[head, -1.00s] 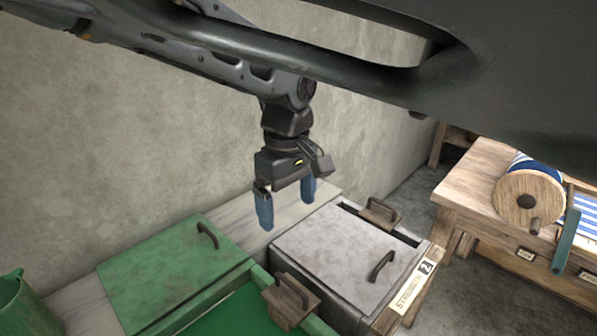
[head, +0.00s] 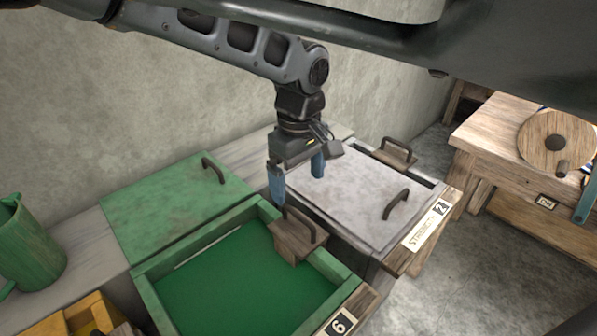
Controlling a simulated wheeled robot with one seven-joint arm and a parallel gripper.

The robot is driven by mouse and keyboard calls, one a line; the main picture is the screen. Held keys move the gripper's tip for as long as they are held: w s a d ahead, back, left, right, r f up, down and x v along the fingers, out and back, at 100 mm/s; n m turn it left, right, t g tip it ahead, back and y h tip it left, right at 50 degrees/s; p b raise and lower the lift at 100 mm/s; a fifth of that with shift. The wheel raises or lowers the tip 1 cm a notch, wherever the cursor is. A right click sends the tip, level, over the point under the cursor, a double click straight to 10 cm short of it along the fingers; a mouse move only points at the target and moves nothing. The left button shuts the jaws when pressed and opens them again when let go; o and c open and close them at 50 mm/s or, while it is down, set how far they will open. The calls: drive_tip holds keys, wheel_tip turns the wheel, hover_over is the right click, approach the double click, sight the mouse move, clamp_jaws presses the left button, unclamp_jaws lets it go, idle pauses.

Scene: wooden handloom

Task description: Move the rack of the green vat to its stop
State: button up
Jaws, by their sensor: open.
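The green vat (head: 157,305) is open and holds dark green liquid (head: 235,275). Its rack is a wooden block (head: 294,245) with a dark handle (head: 298,224), sitting at the vat's right rim, towards the back corner. My gripper (head: 297,181) points down with its two blue fingers apart and nothing between them. In the picture it is just above the rack's handle; the left fingertip looks near the handle's back end. I cannot tell whether they touch. The rack's lower part is hidden in the vat.
A green lid (head: 165,208) lies behind the vat. To the right is a grey-lidded vat (head: 350,195) with its own wooden rack (head: 392,157). A green jug (head: 28,245) and a yellow vat (head: 82,315) are at left. A wooden table with a spool (head: 552,142) stands right.

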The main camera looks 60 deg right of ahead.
sight(299, 214)
wheel_tip(299, 214, down, 10)
drive_tip(key=b, duration=0.9)
drive_tip(key=shift+f+b, duration=0.45)
drive_tip(key=shift+b, duration=0.35)
drive_tip(key=shift+c, duration=0.4)
clamp_jaws()
wheel_tip(299, 214, up, 12)
drive_tip(key=p, duration=0.7)
drive_tip(key=c, duration=1.6)
unclamp_jaws()
drive_tip(key=shift+s+r+p, duration=0.1)
drive_tip(key=shift+r+p, duration=1.9)
drive_tip(key=shift+r, duration=1.2)
drive_tip(key=shift+o, duration=0.2)
